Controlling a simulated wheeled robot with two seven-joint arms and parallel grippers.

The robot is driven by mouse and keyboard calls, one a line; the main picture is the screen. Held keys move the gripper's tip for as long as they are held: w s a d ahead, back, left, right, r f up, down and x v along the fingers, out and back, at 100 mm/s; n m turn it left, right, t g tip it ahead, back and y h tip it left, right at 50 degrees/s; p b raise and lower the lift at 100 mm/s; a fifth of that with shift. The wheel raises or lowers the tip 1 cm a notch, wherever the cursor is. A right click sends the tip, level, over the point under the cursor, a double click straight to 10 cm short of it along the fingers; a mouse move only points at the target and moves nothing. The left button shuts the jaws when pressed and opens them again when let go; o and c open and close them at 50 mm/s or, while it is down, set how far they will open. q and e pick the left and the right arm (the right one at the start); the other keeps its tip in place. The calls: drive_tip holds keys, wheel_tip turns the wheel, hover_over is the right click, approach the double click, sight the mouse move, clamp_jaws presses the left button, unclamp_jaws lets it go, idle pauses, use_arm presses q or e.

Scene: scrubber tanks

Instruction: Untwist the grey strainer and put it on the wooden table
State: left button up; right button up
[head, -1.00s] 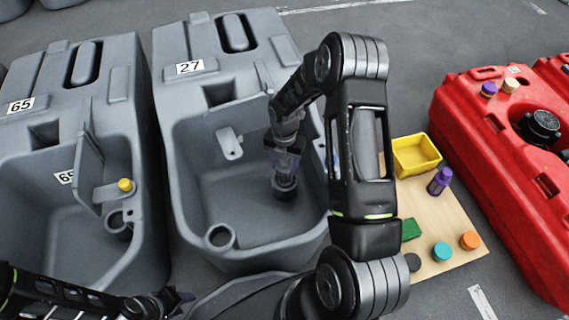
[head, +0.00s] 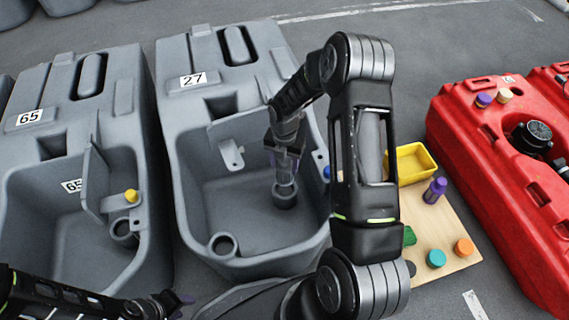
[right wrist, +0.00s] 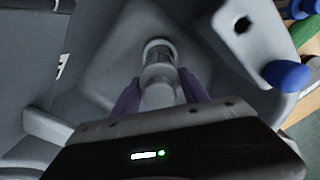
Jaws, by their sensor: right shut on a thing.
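The grey strainer (head: 285,186) is upright in the basin of the grey tank marked 27 (head: 252,90). My right gripper (head: 284,168) is shut on its upper part. A pale stretch of the strainer shows between the fingers and the dark round collar (head: 285,199) on the basin floor. I cannot tell whether its lower end is inside the collar or just above it. In the right wrist view the pale strainer (right wrist: 158,72) stands between the purple fingers. My left gripper (head: 172,303) is at the lower left, away from the tanks' fittings; its jaws are unclear. The wooden table (head: 450,225) is at the right.
The table holds a yellow bin (head: 413,163), a purple bottle (head: 435,190), a green block (head: 409,236), a teal cap (head: 436,258) and an orange cap (head: 464,247). Tank 65 (head: 70,120) stands left, a red tank (head: 500,170) right. My right arm hides part of the table.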

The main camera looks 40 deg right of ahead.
drive_tip(key=shift+r+p, duration=2.35)
drive_tip(key=shift+r, duration=0.7)
drive_tip(key=shift+r+p, duration=2.4)
drive_tip(key=shift+r, duration=0.6)
wheel_tip(320, 180, up, 6)
drive_tip(key=p, duration=0.4)
drive_tip(key=shift+p, duration=0.3)
